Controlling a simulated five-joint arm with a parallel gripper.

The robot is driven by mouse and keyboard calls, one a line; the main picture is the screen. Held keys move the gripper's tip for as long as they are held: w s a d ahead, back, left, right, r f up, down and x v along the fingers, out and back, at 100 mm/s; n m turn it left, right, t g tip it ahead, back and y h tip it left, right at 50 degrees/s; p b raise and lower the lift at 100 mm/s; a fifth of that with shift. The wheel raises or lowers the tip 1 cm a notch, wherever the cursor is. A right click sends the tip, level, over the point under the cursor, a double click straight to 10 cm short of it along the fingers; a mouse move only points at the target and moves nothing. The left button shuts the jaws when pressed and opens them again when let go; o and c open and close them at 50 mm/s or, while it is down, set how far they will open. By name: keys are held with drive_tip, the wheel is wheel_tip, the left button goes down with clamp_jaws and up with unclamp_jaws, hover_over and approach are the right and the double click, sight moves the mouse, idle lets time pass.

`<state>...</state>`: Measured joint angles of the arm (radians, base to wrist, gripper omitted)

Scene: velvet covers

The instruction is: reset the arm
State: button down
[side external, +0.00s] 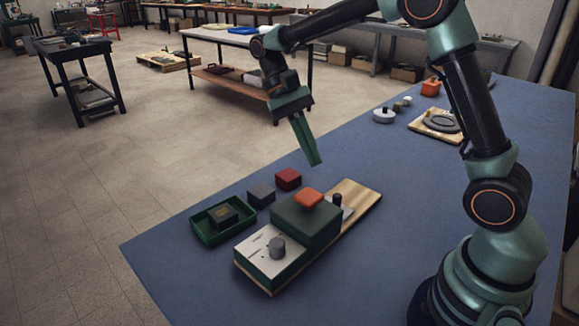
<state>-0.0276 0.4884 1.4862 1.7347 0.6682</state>
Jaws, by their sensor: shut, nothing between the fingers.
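My gripper (317,163) points down and is shut and empty. It hangs above the blue table top (180,260), over the far side of a green box (303,223). An orange piece (308,197) lies on top of the green box. My gripper is apart from both. The box sits on a wooden board (357,195). My arm rises from its base at the right, reaches up and left, then bends down to the gripper.
A metal-topped block with a grey knob (277,248) is at the board's near end. A dark peg (336,201) stands beside the box. A green tray (206,238) holds a dark block. Grey (262,195) and red (288,179) blocks lie nearby. A round dark plate (440,123) is farther back.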

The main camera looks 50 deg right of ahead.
drive_tip(key=s+d+r+n+t, duration=0.1)
drive_tip(key=s+r+n+t, duration=0.3)
drive_tip(key=s+n+t, duration=0.3)
drive_tip(key=shift+r+t, duration=0.35)
drive_tip(key=shift+t, duration=2.25)
